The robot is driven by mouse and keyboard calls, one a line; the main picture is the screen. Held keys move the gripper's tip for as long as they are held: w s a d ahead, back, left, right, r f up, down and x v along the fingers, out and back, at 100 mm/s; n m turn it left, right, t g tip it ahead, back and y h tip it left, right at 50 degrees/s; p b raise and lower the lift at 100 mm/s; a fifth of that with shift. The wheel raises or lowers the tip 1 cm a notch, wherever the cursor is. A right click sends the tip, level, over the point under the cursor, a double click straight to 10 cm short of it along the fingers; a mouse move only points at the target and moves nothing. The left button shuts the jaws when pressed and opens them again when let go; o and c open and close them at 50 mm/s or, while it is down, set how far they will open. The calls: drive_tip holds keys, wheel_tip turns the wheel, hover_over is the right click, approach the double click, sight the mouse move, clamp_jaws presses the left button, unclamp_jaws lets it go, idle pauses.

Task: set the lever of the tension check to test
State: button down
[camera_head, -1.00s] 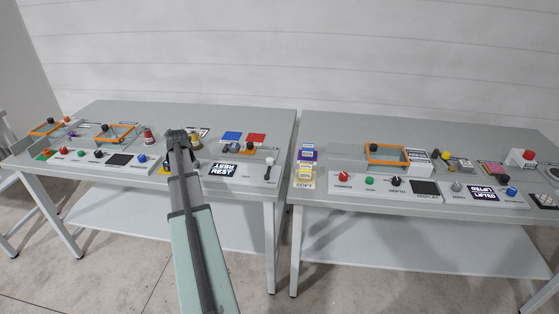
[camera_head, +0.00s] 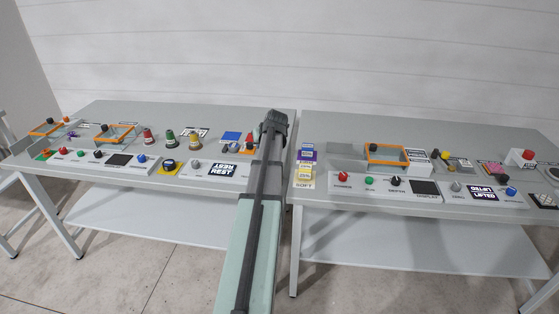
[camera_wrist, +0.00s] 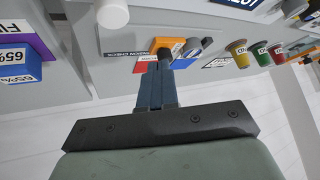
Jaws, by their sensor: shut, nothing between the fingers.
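The tension check label (camera_wrist: 123,53) shows in the wrist view on a grey panel. A white rounded knob (camera_wrist: 112,14), which looks like the lever's end, stands near the label at the top edge of that view. My gripper (camera_wrist: 160,66) is shut and empty, apart from the knob and to its lower right in the picture. In the head view my gripper (camera_head: 273,120) is over the right end of the left table, and my arm hides the lever there. Which position the lever is in cannot be told.
Red, green and yellow cones (camera_head: 170,139) stand on the left table (camera_head: 120,112). A blue square (camera_head: 231,136) lies left of my arm. A REST display (camera_head: 223,170) is at the front edge. The right table (camera_head: 330,123) carries purple and yellow blocks (camera_head: 307,153) near the gap.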

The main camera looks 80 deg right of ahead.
drive_tip(key=s+a+r+m+y, duration=0.1)
drive_tip(key=s+a+m, duration=0.1)
drive_tip(key=s, duration=0.6)
drive_tip(key=s+a+r+m+t, duration=0.1)
drive_tip(key=s+a+m, duration=0.1)
drive_tip(key=s, duration=0.6)
drive_tip(key=shift+s+a+r+y, duration=0.15)
drive_tip(key=shift+s+a+y, duration=0.2)
drive_tip(key=shift+a, duration=0.45)
drive_tip(key=shift+w, duration=0.15)
drive_tip(key=shift+w+d+f, duration=0.65)
drive_tip(key=shift+w+f, duration=0.7)
drive_tip(key=shift+w, duration=0.1)
drive_tip(key=shift+w+d+f, duration=0.6)
drive_tip(key=shift+w+f, duration=0.7)
drive_tip(key=shift+w, duration=0.1)
drive_tip(key=shift+w+d+f, duration=0.65)
drive_tip(key=shift+w+f, duration=0.7)
drive_tip(key=shift+w, duration=0.1)
